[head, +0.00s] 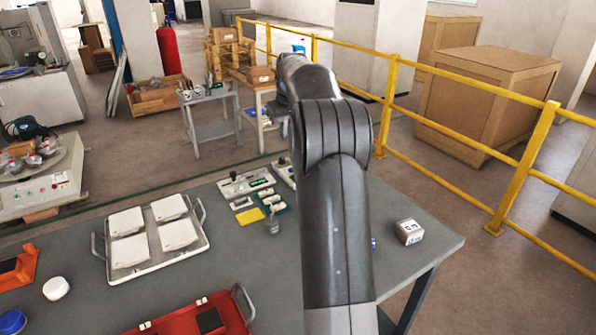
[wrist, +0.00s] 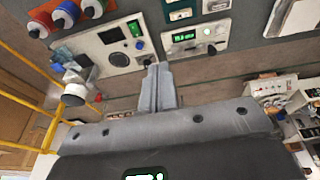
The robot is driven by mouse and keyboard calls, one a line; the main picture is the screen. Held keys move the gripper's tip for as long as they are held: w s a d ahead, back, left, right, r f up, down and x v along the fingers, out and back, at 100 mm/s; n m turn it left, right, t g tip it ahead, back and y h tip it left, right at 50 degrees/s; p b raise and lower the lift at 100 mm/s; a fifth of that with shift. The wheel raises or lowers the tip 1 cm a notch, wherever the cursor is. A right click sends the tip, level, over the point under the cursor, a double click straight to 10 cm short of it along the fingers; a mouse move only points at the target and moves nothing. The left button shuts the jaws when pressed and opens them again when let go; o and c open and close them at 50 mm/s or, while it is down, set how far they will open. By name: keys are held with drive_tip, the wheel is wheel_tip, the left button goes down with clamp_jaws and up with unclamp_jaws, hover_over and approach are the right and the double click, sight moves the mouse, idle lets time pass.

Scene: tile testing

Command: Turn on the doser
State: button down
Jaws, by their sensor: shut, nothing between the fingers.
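My gripper (wrist: 157,72) shows in the wrist view with its fingers together and nothing between them. In the head view it is hidden behind my own arm.
Several bottles with coloured collars (wrist: 65,16) stand at the wrist view's upper left. In the head view, a tray (head: 196,243) of white tiles, a red case (head: 238,318) and a small box (head: 408,231) lie on the grey table (head: 90,295). A yellow railing (head: 440,75) runs behind.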

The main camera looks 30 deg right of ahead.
drive_tip(key=w+d+f, duration=0.3)
drive_tip(key=d+f, duration=0.2)
drive_tip(key=d, duration=0.2)
drive_tip(key=shift+d+f, duration=0.15)
drive_tip(key=shift+f, duration=0.25)
drive_tip(key=shift+f, duration=0.15)
drive_tip(key=x, duration=0.4)
drive_tip(key=s+x, duration=0.1)
drive_tip(key=x, duration=0.7)
drive_tip(key=shift+s+f, duration=0.1)
drive_tip(key=shift+f, duration=0.85)
drive_tip(key=shift+s, duration=0.1)
